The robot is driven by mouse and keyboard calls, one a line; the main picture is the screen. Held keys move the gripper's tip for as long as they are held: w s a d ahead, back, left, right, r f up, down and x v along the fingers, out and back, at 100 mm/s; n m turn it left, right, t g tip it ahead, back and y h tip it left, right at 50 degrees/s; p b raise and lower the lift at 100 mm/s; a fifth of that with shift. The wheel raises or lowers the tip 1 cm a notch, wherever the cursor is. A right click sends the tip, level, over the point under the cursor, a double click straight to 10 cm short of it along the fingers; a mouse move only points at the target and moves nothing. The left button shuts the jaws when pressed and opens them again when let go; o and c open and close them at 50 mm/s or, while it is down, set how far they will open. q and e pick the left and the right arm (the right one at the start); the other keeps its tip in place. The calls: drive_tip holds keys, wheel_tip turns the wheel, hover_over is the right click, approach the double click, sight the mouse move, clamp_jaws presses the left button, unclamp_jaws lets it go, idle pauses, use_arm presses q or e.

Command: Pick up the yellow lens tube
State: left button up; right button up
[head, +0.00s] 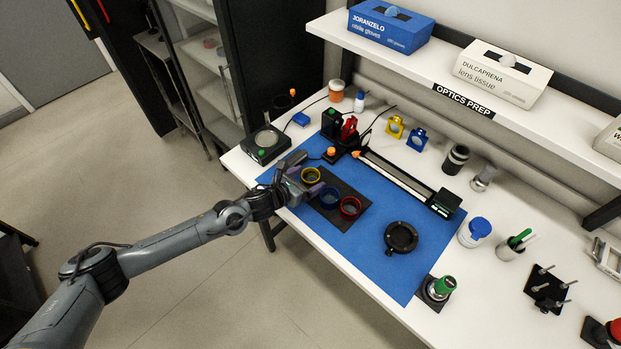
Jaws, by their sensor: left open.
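The yellow lens tube (311,175) stands at the near-left end of a dark holder (349,222) on the blue mat. A blue tube (330,198) and a red tube (350,208) stand beside it in a row to the right. My left gripper (305,179) is open, reaching in from the left with its fingers at the yellow tube. I cannot tell whether the fingers touch it. Part of the holder is hidden by the gripper. My right gripper is not in view.
A black ring (401,237) lies on the blue mat (372,262) to the right. A black box device (265,144) stands behind the gripper, and a long rail instrument (398,178) lies beyond the tubes. A shelf (470,85) overhangs the back of the bench.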

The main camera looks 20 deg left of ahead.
use_arm(q)
drive_tip(key=shift+x, duration=1.5)
drive_tip(key=shift+r, duration=0.15)
drive_tip(key=shift+c, duration=0.3)
drive_tip(key=c, duration=1.1)
drive_tip(key=shift+o, duration=0.2)
drive_tip(key=shift+r, duration=0.1)
